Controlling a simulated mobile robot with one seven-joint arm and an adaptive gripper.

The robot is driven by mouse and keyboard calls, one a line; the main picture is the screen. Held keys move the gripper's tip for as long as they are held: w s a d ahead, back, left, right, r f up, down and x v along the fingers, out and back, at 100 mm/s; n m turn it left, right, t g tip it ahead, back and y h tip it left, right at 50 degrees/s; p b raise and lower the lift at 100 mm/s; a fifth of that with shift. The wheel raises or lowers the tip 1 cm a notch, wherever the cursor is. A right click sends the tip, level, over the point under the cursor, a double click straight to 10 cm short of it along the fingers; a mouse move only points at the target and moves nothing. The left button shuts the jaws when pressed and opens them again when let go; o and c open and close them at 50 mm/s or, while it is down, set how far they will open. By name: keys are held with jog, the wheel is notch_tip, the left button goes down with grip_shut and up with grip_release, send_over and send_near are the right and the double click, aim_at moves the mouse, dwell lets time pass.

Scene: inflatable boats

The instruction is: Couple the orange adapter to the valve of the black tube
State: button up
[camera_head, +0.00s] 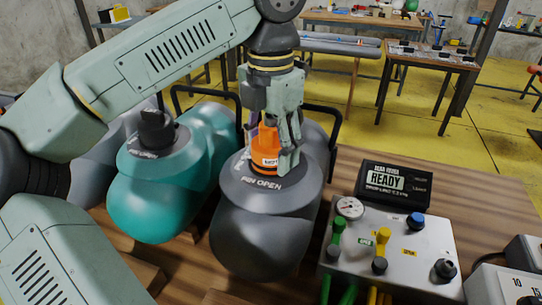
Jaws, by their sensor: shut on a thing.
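The orange adapter (265,147) is upright in my gripper (274,150), with fingers around its sides. It is over the valve of the black tube (262,243), which looks dark grey here. The adapter's lower end meets the round dark valve collar (286,187) in the picture. The valve itself is hidden under the adapter and fingers, so I cannot tell whether the adapter is seated or just above it. White lettering on the collar's front seems to read "PIN OPEN".
A teal tube (155,207) with a black-capped valve (157,130) lies left of the black tube. At right are a control box (410,258) with gauge and knobs, and a display (394,184) reading "READY". Bare wooden table (350,160) shows behind the display.

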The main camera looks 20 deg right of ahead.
aim_at(270, 117)
jog(key=shift+r+m+p, duration=0.1)
jog(key=shift+m+p, duration=0.3)
jog(key=shift+m, duration=1.6)
jog(key=m+p, duration=0.1)
jog(key=m, duration=0.3)
jog(key=o, duration=1.3)
jog(key=shift+c, duration=0.2)
notch_tip(270, 117, up, 7)
jog(key=shift+r, duration=0.15)
